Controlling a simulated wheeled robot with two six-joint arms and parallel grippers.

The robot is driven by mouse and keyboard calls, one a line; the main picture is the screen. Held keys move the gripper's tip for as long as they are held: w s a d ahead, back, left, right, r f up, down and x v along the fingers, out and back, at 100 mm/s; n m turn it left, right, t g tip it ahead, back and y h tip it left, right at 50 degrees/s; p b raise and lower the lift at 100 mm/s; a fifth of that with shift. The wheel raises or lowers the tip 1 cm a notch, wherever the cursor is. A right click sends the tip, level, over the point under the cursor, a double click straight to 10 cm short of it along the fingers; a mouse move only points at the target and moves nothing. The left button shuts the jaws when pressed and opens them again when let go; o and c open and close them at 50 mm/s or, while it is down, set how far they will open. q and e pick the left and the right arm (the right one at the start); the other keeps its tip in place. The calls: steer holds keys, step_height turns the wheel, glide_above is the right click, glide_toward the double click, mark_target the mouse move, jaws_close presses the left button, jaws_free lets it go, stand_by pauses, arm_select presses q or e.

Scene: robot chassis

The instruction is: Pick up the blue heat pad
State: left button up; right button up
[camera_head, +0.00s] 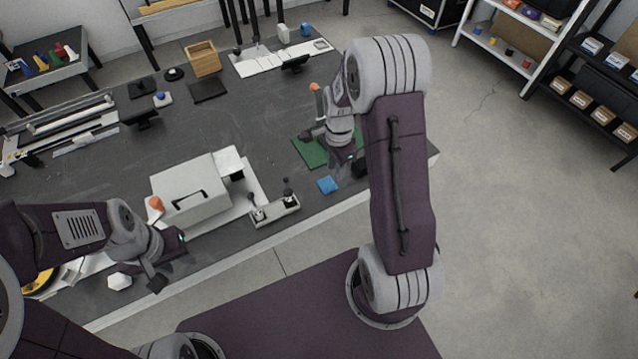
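The blue heat pad (327,185) is a small flat blue square. It lies on the dark grey table top near the front edge, just in front of a green mat (312,152). My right gripper (334,154) is over the green mat, a little behind the pad and apart from it. Its dark fingers look spread, with nothing visible between them; the arm partly covers it. My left gripper (141,277) is at the front left edge of the table, far from the pad. Its fingers look apart and empty.
A large grey box (190,188) and a small grey unit with knobs (274,210) stand left of the pad. A white faceted piece (119,281) lies by my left gripper. A wooden box (202,59) stands at the back. The table centre is mostly clear.

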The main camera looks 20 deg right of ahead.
mark_target(335, 184)
step_height(335, 184, down, 3)
steer(key=shift+s, duration=0.1)
steer(key=shift+w+f, duration=0.25)
steer(key=shift+f, duration=0.2)
step_height(335, 184, down, 5)
steer(key=shift+s+d+r, duration=0.1)
steer(key=shift+f, duration=0.2)
jaws_close()
